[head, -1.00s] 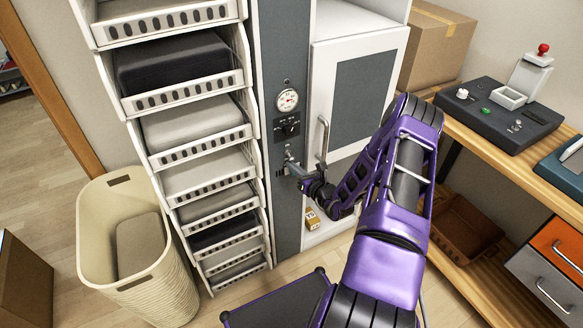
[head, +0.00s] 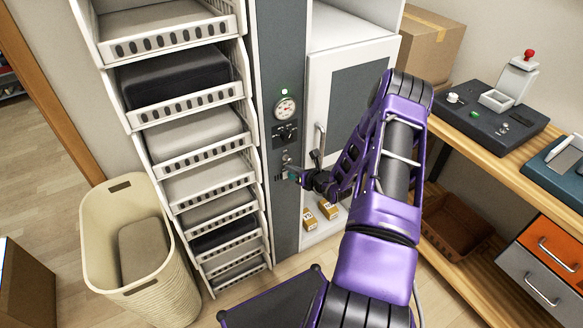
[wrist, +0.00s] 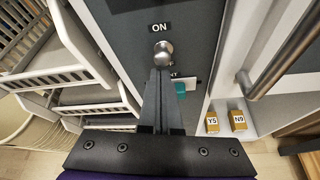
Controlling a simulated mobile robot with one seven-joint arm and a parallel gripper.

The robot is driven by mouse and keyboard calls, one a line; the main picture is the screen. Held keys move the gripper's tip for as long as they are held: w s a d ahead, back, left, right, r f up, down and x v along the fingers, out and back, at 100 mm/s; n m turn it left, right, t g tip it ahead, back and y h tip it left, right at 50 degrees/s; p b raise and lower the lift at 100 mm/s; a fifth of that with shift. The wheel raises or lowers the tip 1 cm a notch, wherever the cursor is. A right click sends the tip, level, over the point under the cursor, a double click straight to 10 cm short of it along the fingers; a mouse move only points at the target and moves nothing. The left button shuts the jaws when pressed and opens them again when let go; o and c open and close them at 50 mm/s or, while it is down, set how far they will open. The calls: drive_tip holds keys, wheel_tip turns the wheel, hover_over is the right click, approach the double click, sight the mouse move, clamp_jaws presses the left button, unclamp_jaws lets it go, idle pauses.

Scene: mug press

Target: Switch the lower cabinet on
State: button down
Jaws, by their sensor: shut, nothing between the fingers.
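The lower cabinet (head: 349,50) is white with a dark door panel, and a grey control column (head: 282,60) runs beside it.
A teal-and-white piece (wrist: 181,86) sits on the column beside my fingers. The door handle (wrist: 287,50) is to the right. Two small boxes, Y5 (wrist: 212,124) and N9 (wrist: 238,121), lie in the cabinet's base. A drawer rack (head: 195,130) stands close on the left.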

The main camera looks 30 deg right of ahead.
drive_tip(key=shift+f, duration=0.1)
drive_tip(key=shift+r+p, duration=0.5)
drive_tip(key=shift+r, duration=0.3)
drive_tip(key=shift+w+d, duration=0.1)
